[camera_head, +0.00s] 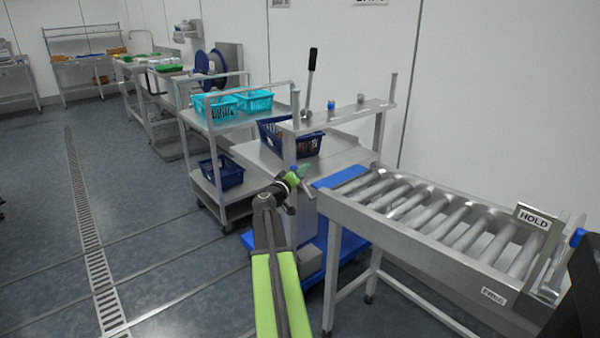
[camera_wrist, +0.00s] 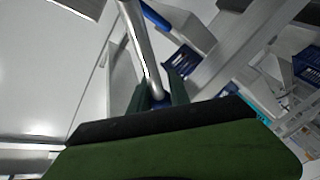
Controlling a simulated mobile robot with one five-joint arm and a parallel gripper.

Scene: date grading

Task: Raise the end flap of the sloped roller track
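The sloped roller track (camera_head: 385,228) stands at the right in the head view, its metal rollers running down toward the lower right. An upright metal plate marked HOLD (camera_head: 533,218) stands at its right end, with a blue knob (camera_head: 578,237) beside it. A flat blue panel (camera_head: 340,176) lies at its left end. My gripper (camera_head: 299,175) is left of the track, beside the bench post, well away from the HOLD plate. In the wrist view, the dark green fingers (camera_wrist: 160,95) stand apart. A shiny metal bar (camera_wrist: 141,45) shows beyond them; I cannot tell whether it touches.
A bench (camera_head: 330,118) with a black-handled lever (camera_head: 311,75) stands behind the track's left end. A dark blue crate (camera_head: 275,137) sits near it. A cart (camera_head: 203,130) holds turquoise baskets (camera_head: 254,101). Open floor (camera_head: 150,220) lies at the left.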

